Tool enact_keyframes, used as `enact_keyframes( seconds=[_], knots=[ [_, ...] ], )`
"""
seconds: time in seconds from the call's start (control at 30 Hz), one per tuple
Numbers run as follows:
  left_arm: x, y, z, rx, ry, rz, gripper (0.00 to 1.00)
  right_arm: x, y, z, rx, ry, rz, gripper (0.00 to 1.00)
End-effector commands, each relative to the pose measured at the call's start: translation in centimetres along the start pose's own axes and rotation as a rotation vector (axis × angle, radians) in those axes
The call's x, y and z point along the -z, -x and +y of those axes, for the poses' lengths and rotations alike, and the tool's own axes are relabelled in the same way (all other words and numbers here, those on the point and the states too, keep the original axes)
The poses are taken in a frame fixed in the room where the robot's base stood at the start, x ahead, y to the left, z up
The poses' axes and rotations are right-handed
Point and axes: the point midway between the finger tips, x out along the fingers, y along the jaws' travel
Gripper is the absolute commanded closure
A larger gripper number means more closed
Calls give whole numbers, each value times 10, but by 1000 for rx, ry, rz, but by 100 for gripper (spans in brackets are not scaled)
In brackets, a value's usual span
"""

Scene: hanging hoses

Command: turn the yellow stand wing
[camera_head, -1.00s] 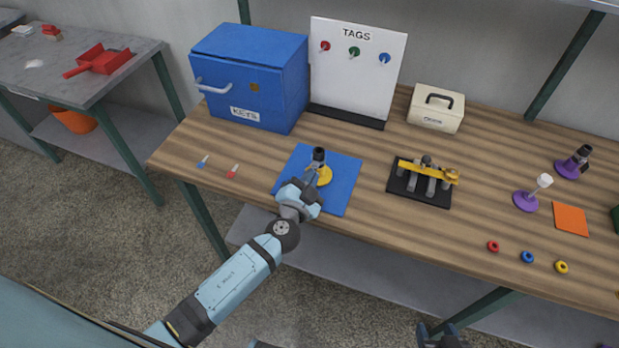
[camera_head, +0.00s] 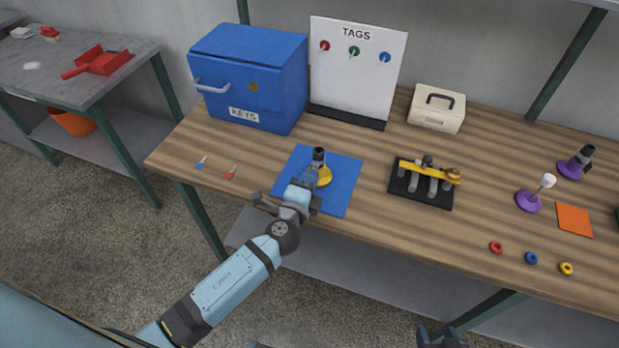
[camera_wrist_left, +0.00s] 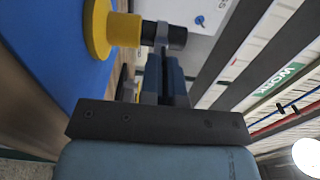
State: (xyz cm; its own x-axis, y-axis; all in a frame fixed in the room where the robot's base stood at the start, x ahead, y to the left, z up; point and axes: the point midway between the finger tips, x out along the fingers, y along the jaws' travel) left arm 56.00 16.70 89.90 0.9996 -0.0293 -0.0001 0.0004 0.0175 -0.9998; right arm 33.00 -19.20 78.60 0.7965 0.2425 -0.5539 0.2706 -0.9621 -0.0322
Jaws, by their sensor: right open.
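The yellow stand (camera_head: 325,176) is upright on the blue mat (camera_head: 342,190), with a black top. My left gripper (camera_head: 311,176) reaches it from the front left. In the left wrist view the stand's yellow base (camera_wrist_left: 98,28) and stem lie sideways at the upper left. Its grey wing (camera_wrist_left: 162,32) sits between the stem and the black cap. My left fingers (camera_wrist_left: 163,62) are close together at the wing and appear shut on it; the fingertips partly hide the wing. My right gripper (camera_head: 440,337) is open and empty at the bottom edge, away from the table.
The blue key box (camera_head: 250,80) and the tags board (camera_head: 358,75) stand behind the mat. A black rack (camera_head: 423,188) with a yellow bar is to the right. Two small tags lie left of the mat. Purple stands and coloured rings are further right.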

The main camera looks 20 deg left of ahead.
Motion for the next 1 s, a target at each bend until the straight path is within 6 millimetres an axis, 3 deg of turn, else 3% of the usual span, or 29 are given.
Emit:
enact_keyframes(
  seconds=[1.0],
  knots=[
    [-1,0,0,0,-934,1,100,18,15,1,-3,14,2,45]
  ],
)
